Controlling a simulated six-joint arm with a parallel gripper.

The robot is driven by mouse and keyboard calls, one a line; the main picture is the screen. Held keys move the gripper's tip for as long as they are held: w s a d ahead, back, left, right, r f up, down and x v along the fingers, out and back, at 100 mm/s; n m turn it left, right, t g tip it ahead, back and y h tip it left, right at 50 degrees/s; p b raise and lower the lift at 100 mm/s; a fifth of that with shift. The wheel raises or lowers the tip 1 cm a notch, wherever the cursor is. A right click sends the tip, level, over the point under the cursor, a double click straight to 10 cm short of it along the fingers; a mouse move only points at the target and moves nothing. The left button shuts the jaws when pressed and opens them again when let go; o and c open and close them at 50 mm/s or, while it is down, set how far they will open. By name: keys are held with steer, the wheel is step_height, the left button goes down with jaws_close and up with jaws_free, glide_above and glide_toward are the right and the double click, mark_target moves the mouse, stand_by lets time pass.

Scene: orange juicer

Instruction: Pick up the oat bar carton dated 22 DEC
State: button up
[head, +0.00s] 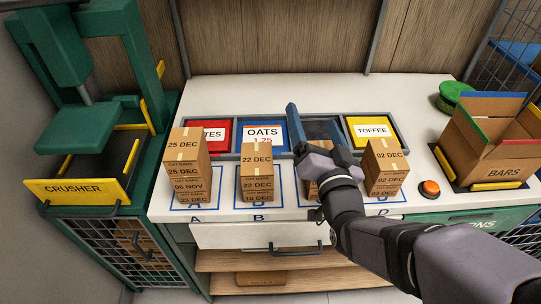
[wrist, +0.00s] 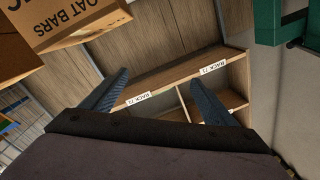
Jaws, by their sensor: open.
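The oat bar carton dated 22 DEC (head: 257,168) is the top brown carton of the stack at spot B on the white counter in the head view. Its date shows on its top and front; a carton below it shows a different, small date. My gripper (head: 316,130) is open above the counter, to the right of that stack and near the stack at spot C. Nothing shows between its blue fingers, which also appear in the wrist view (wrist: 157,88). My arm hides much of stack C. A carton marked OAT BARS (wrist: 75,18) is at the wrist view's upper left; its date is not visible.
Stack A (head: 185,170) has 25 DEC on top; stack D (head: 385,165) has 02 DEC. Labelled bins, including OATS (head: 265,128) and TOFFEE (head: 372,131), line the back. A green crusher (head: 75,190) stands left; an orange button (head: 429,188) and BARS box (head: 490,150) are right.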

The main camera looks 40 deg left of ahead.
steer(key=s+a+f+n+p, duration=0.1)
steer(key=s+a+f, duration=0.1)
steer(key=s+a, duration=0.35)
steer(key=n+t+h+p, duration=0.1)
steer(key=n, duration=0.3)
glide_toward(257, 144)
steer(key=shift+x, duration=1.15)
steer(key=shift+s+a+f, duration=0.15)
steer(key=shift+s+f, duration=0.15)
steer(key=shift+f, duration=0.15)
steer(key=shift+w+a+r+p, duration=0.1)
steer(key=shift+w+a+p, duration=0.35)
steer(key=shift+w+a, duration=0.3)
steer(key=shift+w+a+r+p, duration=0.1)
steer(key=shift+w+a+p, duration=0.05)
steer(key=shift+w+p, duration=0.15)
steer(key=p+x, duration=0.1)
steer(key=x, duration=0.2)
steer(key=shift+w+p, duration=0.1)
steer(key=shift+p, duration=0.25)
steer(key=shift+w+a, duration=0.5)
